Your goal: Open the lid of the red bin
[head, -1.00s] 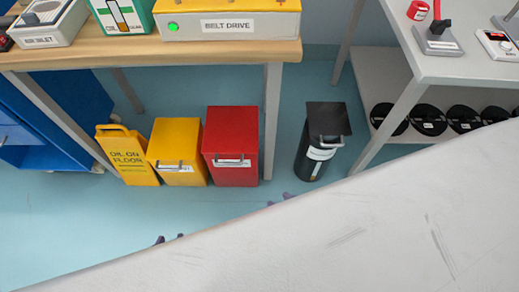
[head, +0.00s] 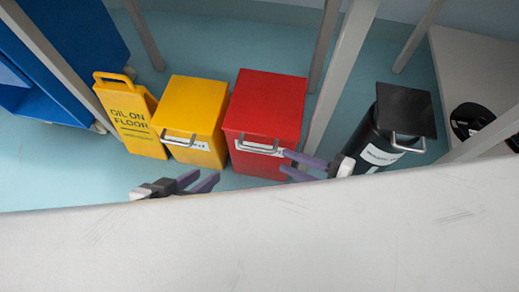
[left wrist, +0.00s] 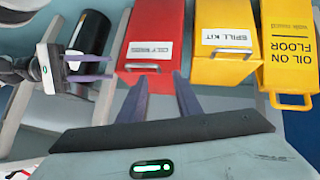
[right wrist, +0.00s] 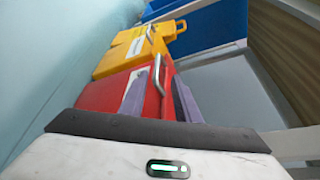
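The red bin (head: 268,98) stands on the floor with its lid down. A silver bar handle (head: 258,150) runs across its front, and the left wrist view shows an "oily rags" label (left wrist: 151,50). My right gripper (head: 288,163) is open, with its purple fingers at the right end of this handle. In the right wrist view the handle (right wrist: 158,74) shows beyond and between the fingers; I cannot tell whether they touch it. My left gripper (head: 205,182) is open and empty, in front of the yellow bin and left of the red bin.
The yellow spill kit bin (head: 196,105) and the yellow oil-on-floor sign (head: 127,115) stand left of the red bin. A black bin (head: 384,130) stands to the right, past a table leg (head: 340,75). My own pale body fills the foreground.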

